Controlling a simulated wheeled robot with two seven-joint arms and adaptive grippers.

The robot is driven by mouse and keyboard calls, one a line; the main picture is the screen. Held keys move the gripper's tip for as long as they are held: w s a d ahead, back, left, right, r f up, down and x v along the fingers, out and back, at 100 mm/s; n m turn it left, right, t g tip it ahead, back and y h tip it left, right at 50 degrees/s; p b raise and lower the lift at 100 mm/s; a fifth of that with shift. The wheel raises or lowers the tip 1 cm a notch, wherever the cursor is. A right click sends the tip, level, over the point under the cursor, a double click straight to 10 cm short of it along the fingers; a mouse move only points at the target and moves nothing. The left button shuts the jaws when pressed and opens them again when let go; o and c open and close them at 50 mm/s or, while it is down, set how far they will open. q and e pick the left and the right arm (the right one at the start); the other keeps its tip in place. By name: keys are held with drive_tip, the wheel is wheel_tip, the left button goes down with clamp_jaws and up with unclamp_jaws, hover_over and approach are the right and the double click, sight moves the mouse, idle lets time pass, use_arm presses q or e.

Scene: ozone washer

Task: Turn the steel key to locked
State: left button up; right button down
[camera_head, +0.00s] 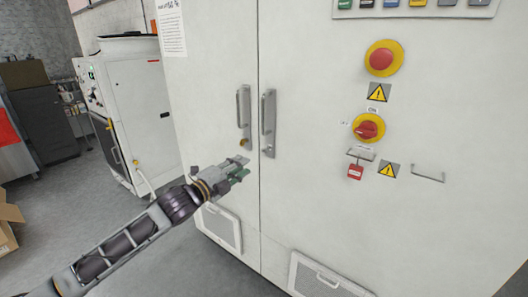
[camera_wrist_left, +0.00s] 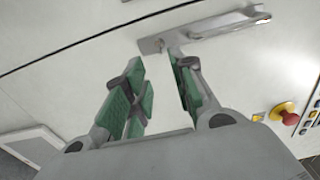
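Two tall handles stand side by side on the cabinet doors: the left-door handle (camera_head: 243,108) and the right-door handle (camera_head: 268,115). A small yellowish lock fitting (camera_head: 243,142) sits at the foot of the left one. In the left wrist view, the right-door handle (camera_wrist_left: 225,22) ends in a plate with a small grey fitting (camera_wrist_left: 158,43), which may be the steel key; it is too small to tell its turn. My left gripper (camera_head: 242,166) is just below the handles; in the left wrist view its green-padded fingers (camera_wrist_left: 160,95) are apart and empty. My right gripper is not in view.
A red emergency button (camera_head: 381,59) and a red rotary switch (camera_head: 368,128) on yellow discs are on the right door. A red padlock tag (camera_head: 355,172) and a small handle (camera_head: 428,175) are below them. A white machine (camera_head: 130,100) stands at left.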

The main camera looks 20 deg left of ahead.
sight(265, 150)
use_arm(q)
drive_tip(key=shift+w, duration=0.25)
drive_tip(key=shift+x, duration=6.7)
drive_tip(key=shift+f, duration=0.15)
clamp_jaws()
